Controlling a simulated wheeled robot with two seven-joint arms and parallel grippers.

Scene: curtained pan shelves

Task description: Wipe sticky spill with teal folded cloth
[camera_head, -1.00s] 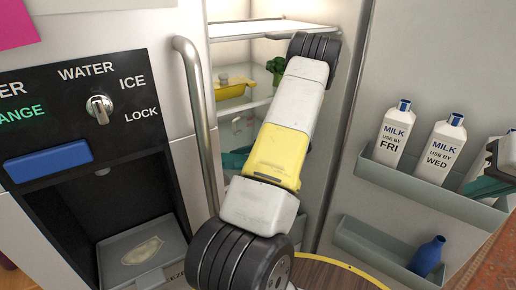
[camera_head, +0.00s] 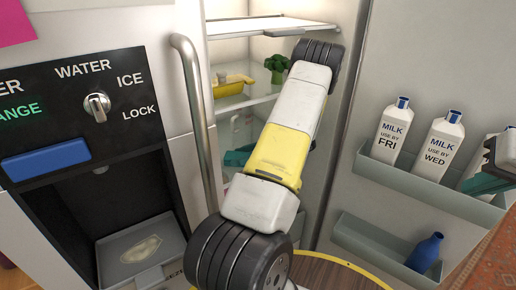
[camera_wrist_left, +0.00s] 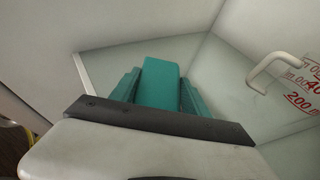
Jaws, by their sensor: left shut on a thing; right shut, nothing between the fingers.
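The teal folded cloth (camera_wrist_left: 158,82) stands out between the two darker teal fingers of my left gripper (camera_wrist_left: 156,92) in the left wrist view, and the gripper is shut on it. It is inside the fridge, over a pale glassy surface. In the head view my left arm covers most of this area, and only a bit of teal shows beside it. No spill can be made out in the left wrist view. A pale irregular patch (camera_head: 141,249) lies on the dispenser tray in the head view. My right gripper (camera_head: 487,183) is shut and empty at the right edge.
A clear jug (camera_wrist_left: 289,100) with red marks and a handle stands right of the cloth. Broccoli (camera_head: 277,65) and a yellow dish (camera_head: 229,89) sit on a fridge shelf (camera_head: 262,104).

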